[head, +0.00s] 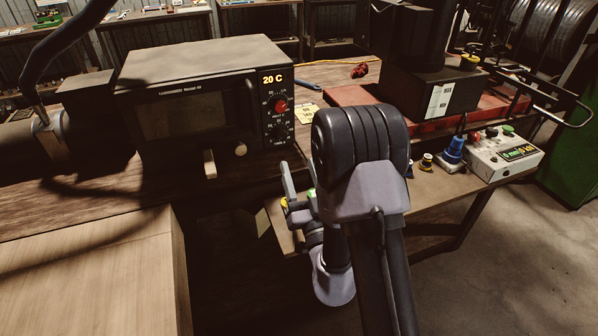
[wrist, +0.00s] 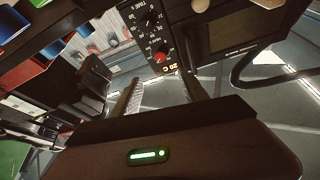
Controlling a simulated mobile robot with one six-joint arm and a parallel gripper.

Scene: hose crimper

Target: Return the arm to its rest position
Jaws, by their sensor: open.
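My arm (head: 362,188) stands folded in the middle of the head view, with a ribbed black joint at its top and a grey link below. My gripper (head: 297,172) is at the arm's left side, just right of the oven's lower right corner and above the bench edge. Its two fingers are apart with nothing between them. In the wrist view my gripper (wrist: 161,80) shows the same two spread fingers, and the view is strongly tilted. The arm hides part of the bench and whatever lies behind it.
A control box (head: 503,155), a blue part (head: 453,151) and a red machine base (head: 350,95) lie right. Open floor (head: 490,260) is at lower right.

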